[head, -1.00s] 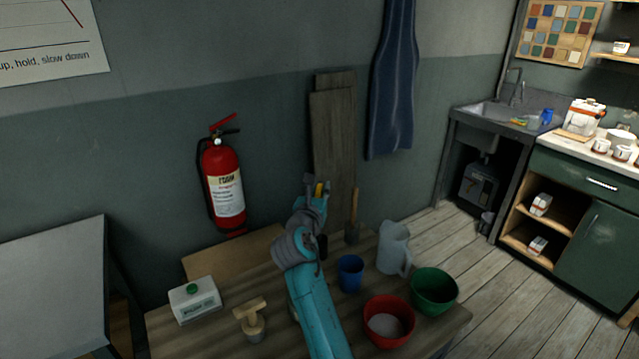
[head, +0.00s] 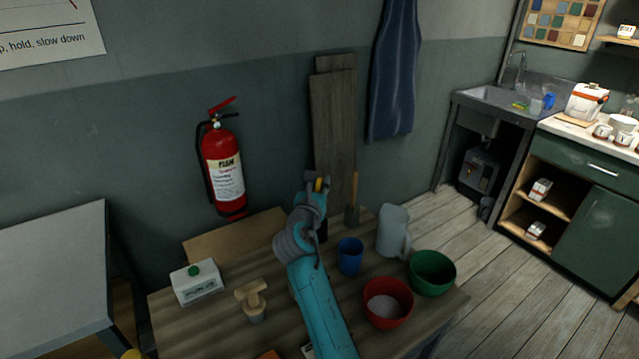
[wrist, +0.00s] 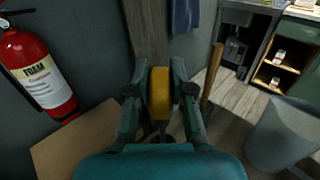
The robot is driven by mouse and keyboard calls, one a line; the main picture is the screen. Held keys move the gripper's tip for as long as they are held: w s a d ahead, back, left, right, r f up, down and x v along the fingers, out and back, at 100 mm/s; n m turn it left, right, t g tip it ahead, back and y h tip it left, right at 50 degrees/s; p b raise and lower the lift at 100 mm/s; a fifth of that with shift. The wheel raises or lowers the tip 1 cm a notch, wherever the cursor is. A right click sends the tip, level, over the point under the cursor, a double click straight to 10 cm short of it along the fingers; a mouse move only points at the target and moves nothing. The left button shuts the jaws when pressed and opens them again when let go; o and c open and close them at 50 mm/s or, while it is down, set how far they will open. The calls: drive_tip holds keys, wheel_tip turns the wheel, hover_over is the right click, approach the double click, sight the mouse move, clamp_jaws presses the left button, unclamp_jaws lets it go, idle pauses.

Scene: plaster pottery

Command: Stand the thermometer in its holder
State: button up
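The thermometer appears to be the yellow-bodied thing (wrist: 160,92) between the fingers of my gripper (wrist: 160,90) in the wrist view. A finger lies along each side of it, and the gripper looks shut on it. A thin dark part runs down from its near end. In the head view only a small yellow bit of it (head: 318,185) shows at my gripper (head: 316,187), above the far edge of the workbench. A dark upright thing (head: 323,232) shows partly behind my arm; I cannot tell whether it is the holder.
A fire extinguisher (head: 222,165) hangs behind.

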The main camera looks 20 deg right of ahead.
drive_tip(key=o, duration=0.4)
drive_tip(key=v, duration=1.2)
idle(0.6)
